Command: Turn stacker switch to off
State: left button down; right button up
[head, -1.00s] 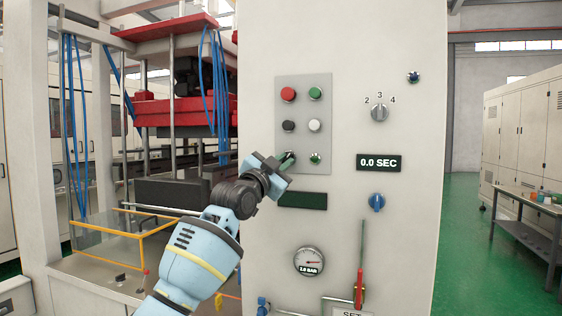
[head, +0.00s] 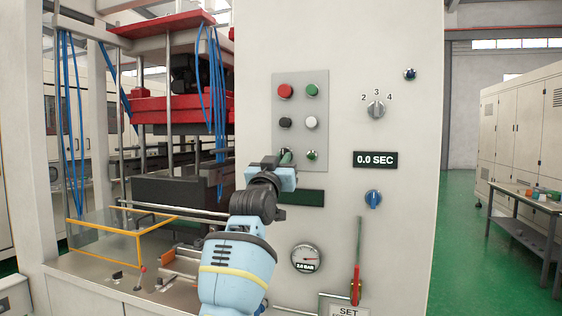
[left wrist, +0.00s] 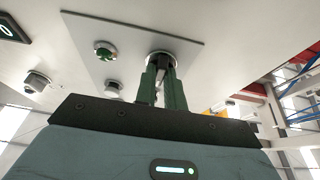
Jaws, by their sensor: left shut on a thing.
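The grey button plate (head: 319,82) is on the front of the white machine panel. At its lower left is a switch with a dark knob, mostly hidden by my left gripper (head: 286,157) in the head view. In the left wrist view the knob (left wrist: 161,62) on its round pale collar sits between the green fingers of my left gripper (left wrist: 164,85). The gripper is shut on this knob. No label for the switch is readable. My right gripper is not in view.
Red, green, black and white buttons are above. A dark display (head: 303,197), a gauge (head: 307,259) and a red-handled lever (head: 356,285) are below. A yellow-framed guard (head: 140,235) stands left.

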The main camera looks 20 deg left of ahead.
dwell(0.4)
pick_arm(q)
jog(key=c, duration=1.5)
grip_release()
jog(key=shift+v, duration=3.9)
jog(key=shift+d, duration=0.1)
